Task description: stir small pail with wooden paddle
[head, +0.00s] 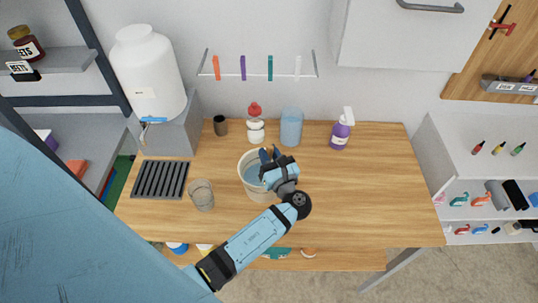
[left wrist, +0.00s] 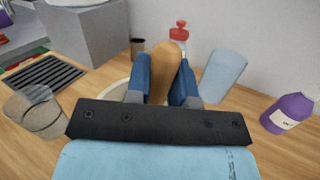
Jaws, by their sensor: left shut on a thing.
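The small pail (head: 247,179) is a pale round bucket with bluish liquid inside, standing on the wooden table. In the left wrist view only part of its rim (left wrist: 118,90) shows behind my gripper. My left gripper (head: 270,155) is over the pail's opening, and its blue fingers (left wrist: 162,78) are shut on the wooden paddle (left wrist: 170,58). The paddle's brown rounded end sticks up between the fingers. Its lower end is hidden, so I cannot tell whether it touches the liquid. My right gripper is not in view.
A clear glass (head: 202,195) and a dark grate (head: 160,180) lie left of the pail. Behind it stand a dark cup (head: 220,126), a red-topped bottle (head: 256,130) and a blue tumbler (head: 291,128). A purple spray bottle (head: 341,133) is farther right. The table's right side is clear.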

